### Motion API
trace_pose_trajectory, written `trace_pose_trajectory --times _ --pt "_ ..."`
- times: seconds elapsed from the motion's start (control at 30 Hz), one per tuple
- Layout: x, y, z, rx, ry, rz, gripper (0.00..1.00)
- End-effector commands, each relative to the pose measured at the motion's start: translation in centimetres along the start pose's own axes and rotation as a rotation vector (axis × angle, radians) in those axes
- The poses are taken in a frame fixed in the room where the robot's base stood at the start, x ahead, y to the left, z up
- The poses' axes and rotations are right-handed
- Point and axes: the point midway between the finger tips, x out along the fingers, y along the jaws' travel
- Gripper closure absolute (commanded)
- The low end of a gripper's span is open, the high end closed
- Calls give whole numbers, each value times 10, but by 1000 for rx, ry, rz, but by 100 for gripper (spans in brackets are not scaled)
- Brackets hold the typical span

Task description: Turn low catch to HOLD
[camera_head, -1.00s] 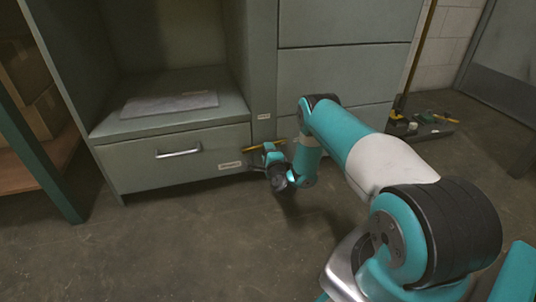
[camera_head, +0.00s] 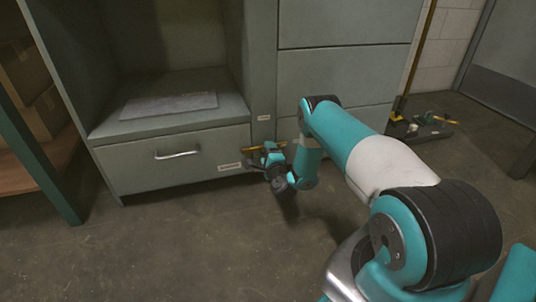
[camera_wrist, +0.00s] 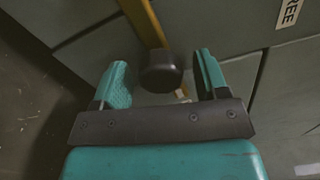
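The low catch is a yellow bar (camera_wrist: 144,22) with a dark round knob (camera_wrist: 160,73). In the wrist view the bar runs up from the knob, tilted a little left. My gripper (camera_wrist: 161,60) is open, with one teal finger on each side of the knob and a visible gap on both sides. A label reading "REE" (camera_wrist: 290,12), its start cut off, is at the upper right. In the head view my gripper (camera_head: 268,150) is low at the cabinet front by the yellow bar (camera_head: 281,145), and hides most of the catch. I see no HOLD label that I can read.
The grey cabinet has a low drawer (camera_head: 130,170) with a metal handle (camera_head: 178,154), left of my gripper. A flat grey panel (camera_head: 168,104) lies on the shelf above. A tray of tools (camera_head: 425,127) stands on the floor at right. The front floor is clear.

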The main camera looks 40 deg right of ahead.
Motion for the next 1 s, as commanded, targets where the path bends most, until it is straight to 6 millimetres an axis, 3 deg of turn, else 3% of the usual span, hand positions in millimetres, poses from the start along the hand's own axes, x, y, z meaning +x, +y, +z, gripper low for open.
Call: trace_pose_trajectory --times 0.47,0.73,1.0 --pt "-10 -6 1 -1 0 3 33" --pt "-32 -8 1 -1 1 1 33" --pt "-68 -8 1 -1 1 1 33"
